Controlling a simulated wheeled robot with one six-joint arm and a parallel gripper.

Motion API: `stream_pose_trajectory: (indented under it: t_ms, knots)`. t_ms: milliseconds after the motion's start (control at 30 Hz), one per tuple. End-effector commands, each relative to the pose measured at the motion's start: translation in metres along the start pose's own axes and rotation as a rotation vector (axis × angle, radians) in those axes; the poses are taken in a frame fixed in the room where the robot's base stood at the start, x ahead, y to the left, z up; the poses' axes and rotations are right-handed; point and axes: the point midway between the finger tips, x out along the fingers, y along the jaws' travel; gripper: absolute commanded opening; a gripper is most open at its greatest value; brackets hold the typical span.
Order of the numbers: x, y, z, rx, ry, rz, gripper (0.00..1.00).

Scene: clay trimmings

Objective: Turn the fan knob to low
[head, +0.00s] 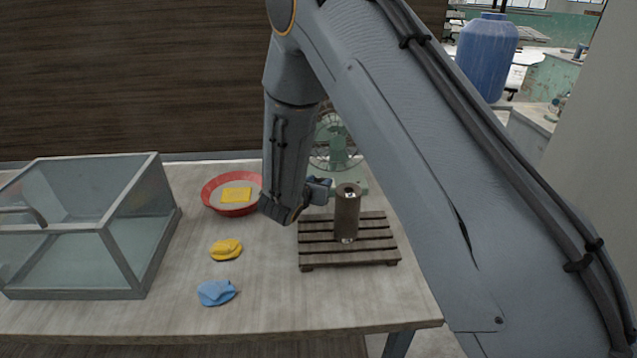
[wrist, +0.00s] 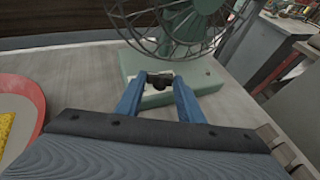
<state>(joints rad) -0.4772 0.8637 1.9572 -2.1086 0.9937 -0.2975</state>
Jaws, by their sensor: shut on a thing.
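A green fan (head: 338,150) stands at the back of the table, partly hidden by my arm. Its wire cage and green base (wrist: 200,80) show in the wrist view. A dark knob (wrist: 160,82) sits on the front of the base. My gripper (wrist: 159,78) has its two blue fingers on either side of the knob, shut on it. The knob's setting marks are too small to read.
A brown cylinder (head: 347,215) stands on a slatted wooden rack (head: 376,247) close to my wrist. A red bowl (head: 211,204) with a yellow sponge (head: 236,195), yellow clay (head: 226,250), blue clay (head: 216,292) and a glass case (head: 120,232) are to the left.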

Motion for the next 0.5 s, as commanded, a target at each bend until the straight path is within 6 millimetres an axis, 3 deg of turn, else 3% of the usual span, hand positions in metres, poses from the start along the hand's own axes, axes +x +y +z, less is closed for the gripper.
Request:
stream_pose_trajectory:
  t_ms: [500]
  knots:
    - [0.0021, 0.0086, -0.0018, 0.087, 0.000, -0.205, 0.12]
